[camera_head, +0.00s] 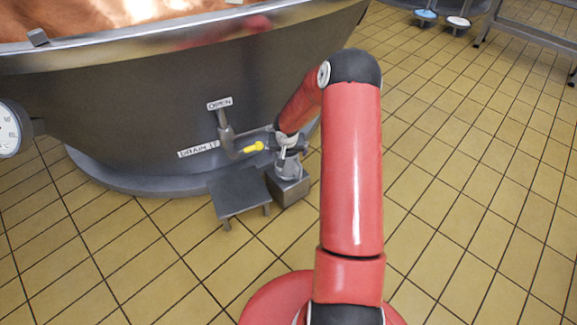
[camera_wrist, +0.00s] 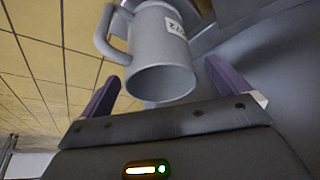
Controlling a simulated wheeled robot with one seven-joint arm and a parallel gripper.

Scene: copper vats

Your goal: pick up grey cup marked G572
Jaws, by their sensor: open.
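A grey cup (camera_wrist: 155,50) with a pale label, its legible end reading about "72", fills the upper middle of the wrist view. Its open mouth faces my camera and its handle is on the left. In the head view the cup (camera_head: 288,167) is small, on a grey block beside the vat, partly covered by my arm's end. My gripper (camera_head: 287,140) is above it there. In the wrist view my gripper (camera_wrist: 161,72) is open, with one purple finger on each side of the cup's mouth. I cannot tell whether either finger touches it.
A low grey stand (camera_head: 238,190) is left of the grey block (camera_head: 290,187). Tiled floor (camera_head: 460,180) lies clear at right.

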